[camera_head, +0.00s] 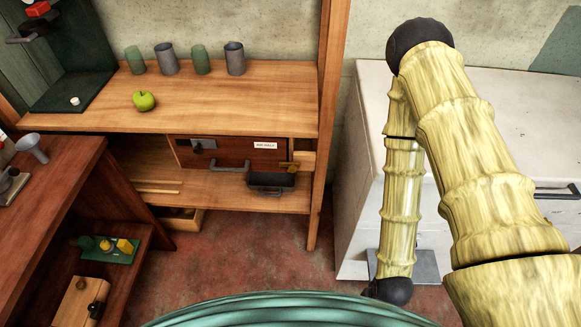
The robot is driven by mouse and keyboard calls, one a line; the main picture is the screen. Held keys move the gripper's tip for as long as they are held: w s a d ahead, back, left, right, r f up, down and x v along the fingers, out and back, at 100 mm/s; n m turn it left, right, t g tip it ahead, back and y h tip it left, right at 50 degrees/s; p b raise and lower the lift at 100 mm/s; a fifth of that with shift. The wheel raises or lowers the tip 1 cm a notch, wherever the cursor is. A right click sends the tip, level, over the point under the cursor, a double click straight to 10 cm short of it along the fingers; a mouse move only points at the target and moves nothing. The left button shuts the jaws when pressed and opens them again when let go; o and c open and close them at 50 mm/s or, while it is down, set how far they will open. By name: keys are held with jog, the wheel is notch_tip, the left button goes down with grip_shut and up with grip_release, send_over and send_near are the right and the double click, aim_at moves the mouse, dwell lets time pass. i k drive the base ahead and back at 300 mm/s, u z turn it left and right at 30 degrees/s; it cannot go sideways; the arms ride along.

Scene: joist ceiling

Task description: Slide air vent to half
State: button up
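No part is clearly readable as an air vent. The likeliest candidate is a small grey plate with a dark knob (203,146) on a brown wooden front panel (238,153) under the workbench. The panel also carries a grey bar handle (231,166) and a small white label (265,145) too small to read surely. A brass-coloured piece (288,166) sits at its right edge. How far any slider stands cannot be told. My arm rises at the right and bends down to a dark joint at the lower middle. My gripper is not in view.
Several cups and a green apple (144,100) stand on the wooden workbench (230,113). A dark tray (271,183) sits on the shelf below the panel. A wooden post stands right of it, then a white cabinet (365,160). Red floor (225,255) is open in front.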

aim_at(198, 144)
jog(key=z, duration=1.5)
jog(key=k, duration=0.4)
jog(key=u, duration=1.95)
